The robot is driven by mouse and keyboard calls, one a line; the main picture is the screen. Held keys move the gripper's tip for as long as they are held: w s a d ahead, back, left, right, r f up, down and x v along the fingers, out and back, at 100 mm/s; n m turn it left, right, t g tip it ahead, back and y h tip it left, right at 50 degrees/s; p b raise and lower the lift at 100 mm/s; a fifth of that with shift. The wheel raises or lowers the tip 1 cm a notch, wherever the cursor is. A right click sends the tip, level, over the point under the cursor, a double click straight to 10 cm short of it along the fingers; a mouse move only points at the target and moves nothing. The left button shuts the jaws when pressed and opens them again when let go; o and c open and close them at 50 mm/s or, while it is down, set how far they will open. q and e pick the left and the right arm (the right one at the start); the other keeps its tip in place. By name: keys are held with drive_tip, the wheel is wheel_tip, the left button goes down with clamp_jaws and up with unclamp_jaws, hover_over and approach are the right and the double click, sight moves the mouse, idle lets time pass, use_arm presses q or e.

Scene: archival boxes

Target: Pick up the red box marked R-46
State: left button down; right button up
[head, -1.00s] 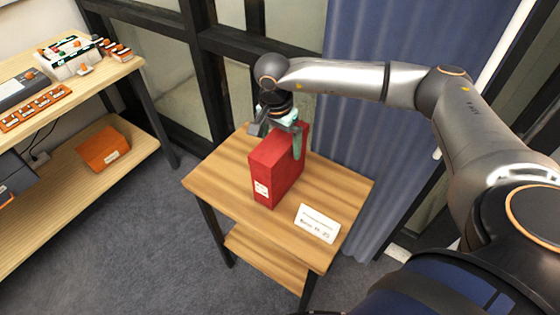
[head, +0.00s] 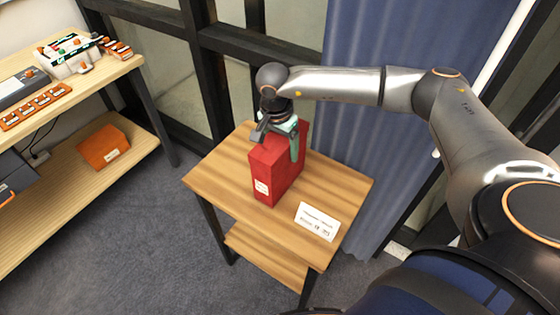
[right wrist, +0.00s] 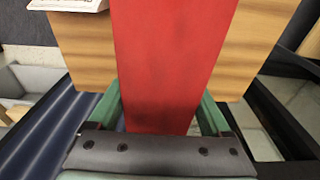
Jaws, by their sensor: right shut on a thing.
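The red box (head: 270,172) stands upright on the small wooden table, with a white label on its narrow front face; the label is too small to read. My right gripper (head: 289,140) is at the top rear of the box, its green fingers shut on the box's two sides. In the right wrist view the red box (right wrist: 172,65) fills the middle, between the two green fingers of my gripper (right wrist: 160,115). I cannot tell whether the box's base touches the tabletop. My left gripper is not in view.
A white card (head: 317,222) stands on the small wooden table (head: 218,178) right of the box. A blue curtain (head: 355,150) and dark window frame are behind. At left, a wooden shelf unit (head: 110,78) holds an orange box (head: 103,147) and small items.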

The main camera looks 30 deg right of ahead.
clamp_jaws()
drive_tip(key=shift+r, duration=0.1)
